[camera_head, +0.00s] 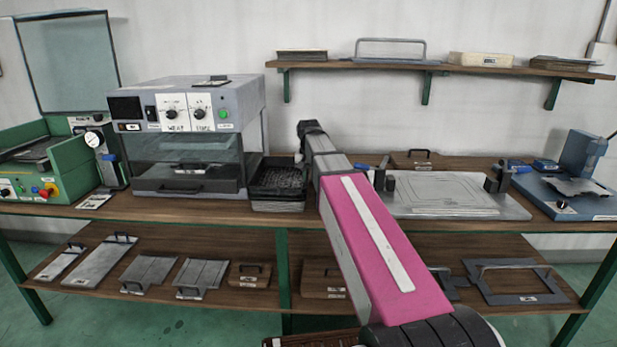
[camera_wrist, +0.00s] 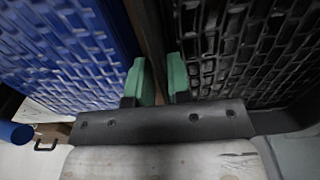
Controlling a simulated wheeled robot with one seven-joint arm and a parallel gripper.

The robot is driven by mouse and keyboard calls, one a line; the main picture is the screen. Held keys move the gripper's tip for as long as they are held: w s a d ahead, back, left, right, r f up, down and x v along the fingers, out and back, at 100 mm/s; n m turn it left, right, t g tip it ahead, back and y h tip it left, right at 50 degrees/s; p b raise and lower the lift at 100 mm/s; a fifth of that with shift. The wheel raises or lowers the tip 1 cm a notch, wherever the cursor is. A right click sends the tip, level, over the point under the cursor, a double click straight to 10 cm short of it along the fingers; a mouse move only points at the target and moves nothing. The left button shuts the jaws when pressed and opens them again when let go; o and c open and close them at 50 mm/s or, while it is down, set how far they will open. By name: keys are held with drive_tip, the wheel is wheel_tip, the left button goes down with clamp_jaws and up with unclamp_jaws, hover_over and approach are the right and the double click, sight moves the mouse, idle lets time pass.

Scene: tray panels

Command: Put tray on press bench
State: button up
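A stack of black textured trays (camera_head: 277,187) stands on the bench top, just right of the oven-like machine. A black tray (camera_wrist: 245,45) fills the upper right of the wrist view, and a blue textured tray (camera_wrist: 65,45) fills the upper left. My gripper (camera_wrist: 162,82) shows its two green fingers a little apart, over the gap between these trays. A brown strip shows in that gap, and I see nothing held. In the head view my pink arm hides the gripper and most of the blue tray. Which surface is the press bench is not clear.
The oven-like machine (camera_head: 185,135) stands left of the trays, with a green press (camera_head: 70,170) beyond it. A grey metal plate with clamps (camera_head: 450,197) lies to the right, then a blue bench device (camera_head: 575,185). A lower shelf (camera_head: 110,290) holds several metal plates.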

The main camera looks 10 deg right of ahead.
drive_tip(key=shift+s+a+f, duration=0.1)
drive_tip(key=shift+a+f, duration=0.1)
drive_tip(key=shift+a, duration=0.15)
drive_tip(key=shift+r, duration=0.2)
drive_tip(key=r, duration=0.9)
drive_tip(key=shift+d+r, duration=0.15)
drive_tip(key=shift+d, duration=0.05)
drive_tip(key=shift+d+r, duration=0.1)
drive_tip(key=shift+r, duration=0.65)
